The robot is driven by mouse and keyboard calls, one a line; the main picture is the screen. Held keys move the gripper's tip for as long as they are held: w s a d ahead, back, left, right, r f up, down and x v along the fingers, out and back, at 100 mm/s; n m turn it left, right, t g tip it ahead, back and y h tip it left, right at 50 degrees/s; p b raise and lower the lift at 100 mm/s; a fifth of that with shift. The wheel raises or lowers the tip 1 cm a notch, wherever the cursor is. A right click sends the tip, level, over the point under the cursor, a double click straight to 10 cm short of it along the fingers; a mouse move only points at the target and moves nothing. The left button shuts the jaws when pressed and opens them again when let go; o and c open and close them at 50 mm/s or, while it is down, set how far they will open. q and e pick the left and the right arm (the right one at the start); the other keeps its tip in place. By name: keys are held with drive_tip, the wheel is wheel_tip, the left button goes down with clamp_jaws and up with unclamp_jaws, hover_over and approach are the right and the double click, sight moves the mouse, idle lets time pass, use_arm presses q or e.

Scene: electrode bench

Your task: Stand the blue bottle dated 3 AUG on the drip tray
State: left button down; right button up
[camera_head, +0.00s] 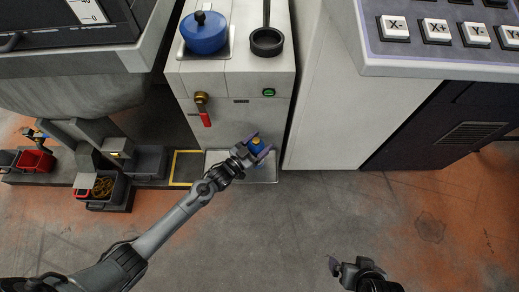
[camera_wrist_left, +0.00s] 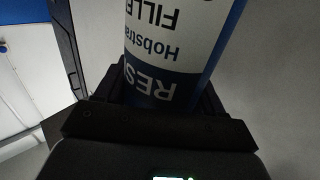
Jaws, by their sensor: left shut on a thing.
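In the left wrist view the bottle (camera_wrist_left: 165,50) shows a blue and white label that reads upside down, with "RES" and "Hobstra" in part; no date shows. The grey metal drip tray (camera_head: 264,177) lies at the foot of the white cabinet, under the gripper and bottle. I cannot tell whether the bottle touches it. My right gripper (camera_head: 337,268) is at the bottom edge, its jaws unclear.
The white cabinet (camera_head: 240,118) stands behind the tray, with a red-handled tap (camera_head: 203,108) on its front. A blue pot (camera_head: 204,33) and a black pan (camera_head: 267,41) are on top. Small bins (camera_head: 148,161) stand to the left. The floor (camera_head: 330,215) in front is clear.

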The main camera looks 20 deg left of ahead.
use_arm(q)
wheel_tip(320, 180, down, 4)
drive_tip(key=b, duration=0.3)
drive_tip(key=shift+r, duration=0.1)
drive_tip(key=shift+c, duration=0.6)
unclamp_jaws()
drive_tip(key=shift+f, duration=0.25)
